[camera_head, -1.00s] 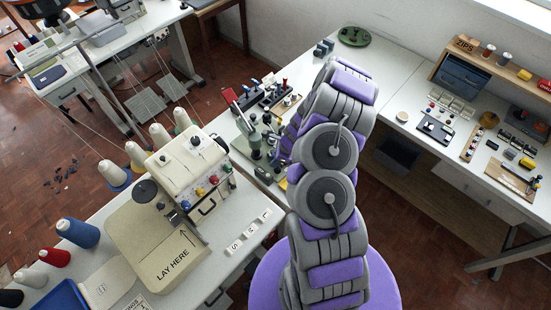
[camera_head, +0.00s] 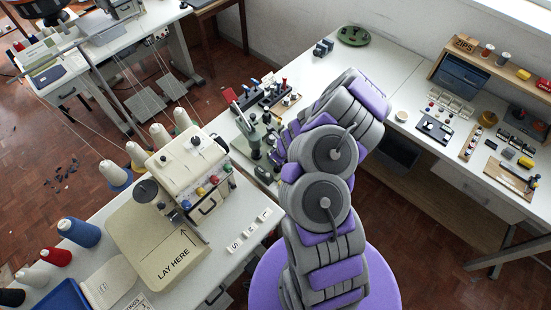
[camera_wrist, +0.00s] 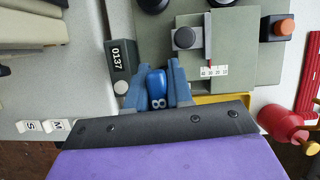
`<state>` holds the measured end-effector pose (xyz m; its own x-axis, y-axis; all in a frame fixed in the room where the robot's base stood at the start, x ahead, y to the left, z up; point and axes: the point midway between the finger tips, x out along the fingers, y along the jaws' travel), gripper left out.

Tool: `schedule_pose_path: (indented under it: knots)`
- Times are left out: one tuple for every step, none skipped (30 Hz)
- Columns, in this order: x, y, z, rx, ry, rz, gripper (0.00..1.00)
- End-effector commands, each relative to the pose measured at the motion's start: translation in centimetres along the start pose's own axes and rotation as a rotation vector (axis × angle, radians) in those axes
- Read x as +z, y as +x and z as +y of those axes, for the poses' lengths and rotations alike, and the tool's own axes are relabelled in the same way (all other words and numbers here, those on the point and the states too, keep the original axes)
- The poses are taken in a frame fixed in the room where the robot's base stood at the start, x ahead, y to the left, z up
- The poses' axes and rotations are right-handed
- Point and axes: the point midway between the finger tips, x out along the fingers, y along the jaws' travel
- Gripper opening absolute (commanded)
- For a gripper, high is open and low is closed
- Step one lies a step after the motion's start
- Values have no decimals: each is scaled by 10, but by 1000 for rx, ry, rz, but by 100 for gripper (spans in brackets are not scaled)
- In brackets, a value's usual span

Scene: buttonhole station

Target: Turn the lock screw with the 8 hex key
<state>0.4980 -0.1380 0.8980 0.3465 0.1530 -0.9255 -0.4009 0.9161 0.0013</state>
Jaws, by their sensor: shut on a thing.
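In the wrist view my gripper (camera_wrist: 155,84) has blue fingers shut on the 8 hex key (camera_wrist: 156,82), whose blue handle is marked 8. The handle's end faces the camera, and the key's shaft and tip are hidden beneath it. Just beyond the fingers is a grey-green machine (camera_wrist: 240,75) with a black round knob (camera_wrist: 184,38) and a small white scale with a red pointer. I cannot tell the lock screw apart; it may be hidden under the handle. In the head view the arm hides the gripper, and part of the green machine (camera_head: 251,137) shows left of it.
A dark block marked 0137 (camera_wrist: 122,60) stands close left of the fingers. An orange button (camera_wrist: 284,27) and a red knob-like part (camera_wrist: 283,124) are to the right. S and M tags (camera_wrist: 57,125) lie at left. The cream overlocker (camera_head: 187,165) stands left of my arm.

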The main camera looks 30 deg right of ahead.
Motion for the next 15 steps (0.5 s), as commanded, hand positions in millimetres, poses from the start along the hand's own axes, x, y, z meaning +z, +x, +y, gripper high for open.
schedule_pose_path:
  knots:
    - [0,0,0,-3,13,-1,0]
    - [0,0,0,-5,16,-1,0]
    - [0,0,0,-5,18,-1,0]
    - [0,0,0,-6,17,-1,0]
    - [0,0,0,-5,17,0,0]
    - [0,0,0,-6,16,0,0]
    - [0,0,0,-6,16,0,0]
    - [0,0,0,-6,16,0,0]
    - [0,0,0,-6,17,0,0]
    - [0,0,0,-8,22,-1,0]
    - [1,0,0,-12,31,-2,0]
    - [1,0,0,-20,51,-4,0]
    - [1,0,0,-29,72,-5,0]
    - [1,1,-1,-39,98,-5,0]
    - [1,1,-1,-53,129,-5,0]
